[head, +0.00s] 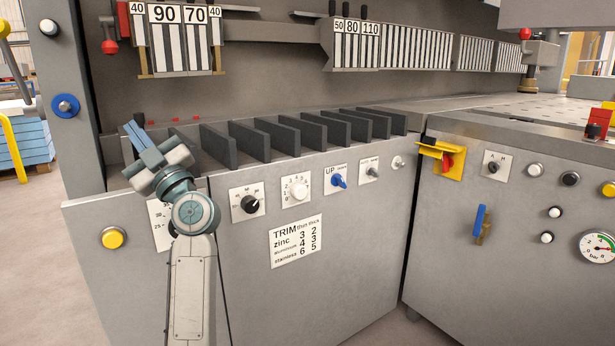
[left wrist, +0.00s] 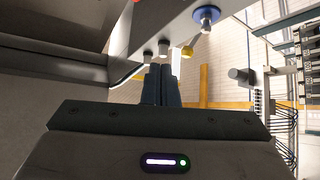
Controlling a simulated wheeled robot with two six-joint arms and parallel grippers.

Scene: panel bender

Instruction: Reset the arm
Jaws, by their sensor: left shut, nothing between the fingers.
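My left arm rises from the bottom of the head view in front of the panel bender's grey cabinet (head: 290,270). My left gripper (head: 133,130) is at the upper left of that cabinet, beside the row of dark upright plates (head: 285,135). Its blue fingers are together with nothing between them. In the left wrist view the fingers (left wrist: 161,80) stand side by side, pointing towards the machine's underside. My right gripper is in neither view.
Knobs, including a blue one (head: 338,181), and a TRIM label (head: 296,240) sit on the cabinet front. A blue-ringed button (head: 66,106) is on the left post. A yellow-plated red switch (head: 443,160) and gauge (head: 598,247) are at right.

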